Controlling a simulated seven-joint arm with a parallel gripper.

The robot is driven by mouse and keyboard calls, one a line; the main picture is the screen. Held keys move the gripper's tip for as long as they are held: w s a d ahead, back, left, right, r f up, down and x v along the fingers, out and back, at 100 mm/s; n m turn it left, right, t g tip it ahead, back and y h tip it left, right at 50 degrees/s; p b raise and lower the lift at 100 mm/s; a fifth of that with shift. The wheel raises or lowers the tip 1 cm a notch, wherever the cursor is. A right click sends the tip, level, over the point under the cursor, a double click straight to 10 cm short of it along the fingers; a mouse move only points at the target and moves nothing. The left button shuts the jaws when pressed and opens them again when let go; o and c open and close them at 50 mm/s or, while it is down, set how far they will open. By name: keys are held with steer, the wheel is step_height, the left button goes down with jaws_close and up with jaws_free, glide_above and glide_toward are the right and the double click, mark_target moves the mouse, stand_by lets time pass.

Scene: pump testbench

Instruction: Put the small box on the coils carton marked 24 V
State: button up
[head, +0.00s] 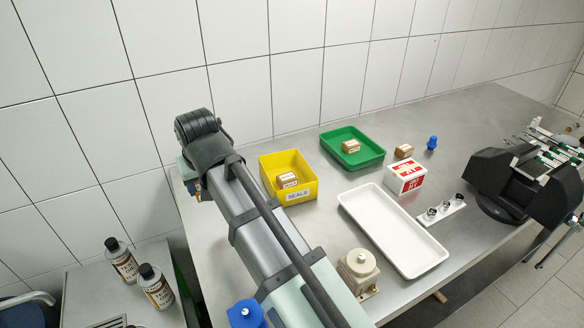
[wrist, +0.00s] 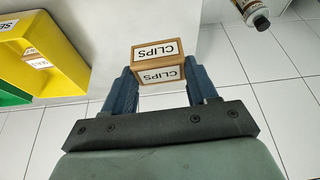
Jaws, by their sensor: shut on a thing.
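My gripper (wrist: 160,84) is shut on a small brown box (wrist: 164,51) with white labels reading CLIPS, in the wrist view. The box sits between the two blue-grey fingers. In the head view my arm reaches to the left end of the bench, and its bulk mostly hides the gripper and held box. A white carton with red panels (head: 406,177) stands on the bench right of centre, well apart from my gripper. Its print is too small to read surely. Its top looks bare.
A yellow SEALS bin (head: 302,196) and a green tray (head: 372,161) each hold a small brown box. Another brown box (head: 404,151) stands behind the carton. A white tray (head: 427,262) lies in front. A beige pump part (head: 357,274) stands near my arm.

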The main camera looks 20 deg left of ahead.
steer(key=w+d+m, duration=0.2)
steer(key=w+d, duration=0.7)
steer(key=w, duration=0.2)
step_height(320, 180, up, 6)
steer(key=r+m+t+h, duration=0.1)
steer(key=m, duration=0.2)
glide_above(406, 166)
steer(key=s, duration=0.2)
steer(key=shift+w+d+f, duration=0.1)
steer(key=shift+d+f, duration=0.05)
steer(key=shift+f, duration=2.35)
steer(key=shift+w+d+f, duration=0.1)
steer(key=shift+d+f, duration=0.05)
steer(key=shift+f, duration=2.35)
steer(key=shift+f, duration=0.15)
steer(key=o, duration=1.1)
steer(key=shift+c, duration=0.2)
